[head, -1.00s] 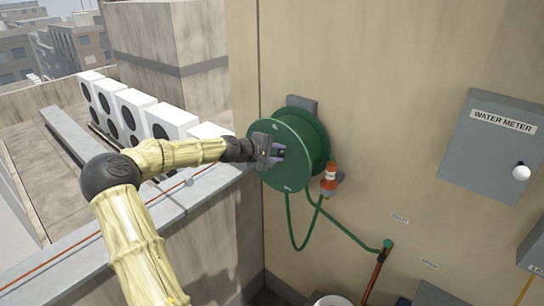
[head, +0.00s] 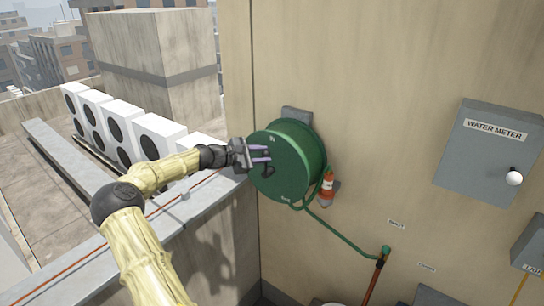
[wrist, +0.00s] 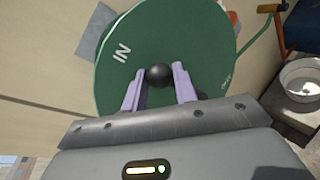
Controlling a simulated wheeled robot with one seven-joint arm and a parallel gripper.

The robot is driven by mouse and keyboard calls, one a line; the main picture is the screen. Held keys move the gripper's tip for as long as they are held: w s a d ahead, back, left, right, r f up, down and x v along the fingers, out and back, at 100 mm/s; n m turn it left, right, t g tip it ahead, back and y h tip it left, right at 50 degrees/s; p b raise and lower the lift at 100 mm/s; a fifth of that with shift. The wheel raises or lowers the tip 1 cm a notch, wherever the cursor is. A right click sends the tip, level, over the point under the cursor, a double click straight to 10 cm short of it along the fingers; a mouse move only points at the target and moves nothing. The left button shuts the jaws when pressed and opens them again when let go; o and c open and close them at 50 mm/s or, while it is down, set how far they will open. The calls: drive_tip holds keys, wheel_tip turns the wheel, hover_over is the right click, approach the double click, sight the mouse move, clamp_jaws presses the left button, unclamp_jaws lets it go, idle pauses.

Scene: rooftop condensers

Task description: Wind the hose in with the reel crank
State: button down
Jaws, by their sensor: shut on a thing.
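The round green hose reel (head: 288,180) is mounted on the beige wall, and its face fills the upper middle of the wrist view (wrist: 190,35). My gripper (head: 266,153) is at the reel's face, its purple fingers shut on the crank's black knob (wrist: 158,75). The dark crank arm (head: 267,169) shows just below the fingers in the head view. The green hose (head: 335,228) runs from the reel's underside down right to a green fitting (head: 386,250). An orange-and-white piece (head: 328,186), perhaps the hose's nozzle, sits close to the reel's right edge.
A grey water meter box (head: 487,152) with a white knob is on the wall at right. A concrete parapet (head: 215,225) stands below my arm, with white condensers (head: 118,120) beyond it. A pale bucket (wrist: 305,78) is low at right in the wrist view.

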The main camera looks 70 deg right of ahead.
drive_tip(key=shift+w+f, duration=0.1)
drive_tip(key=shift+w, duration=0.15)
drive_tip(key=c, duration=1.1)
unclamp_jaws()
drive_tip(key=shift+w, duration=0.1)
drive_tip(key=b+v, duration=0.7)
drive_tip(key=v, duration=1)
drive_tip(key=shift+a+b, duration=0.15)
drive_tip(key=shift+b, duration=0.15)
drive_tip(key=shift+w+f, duration=0.15)
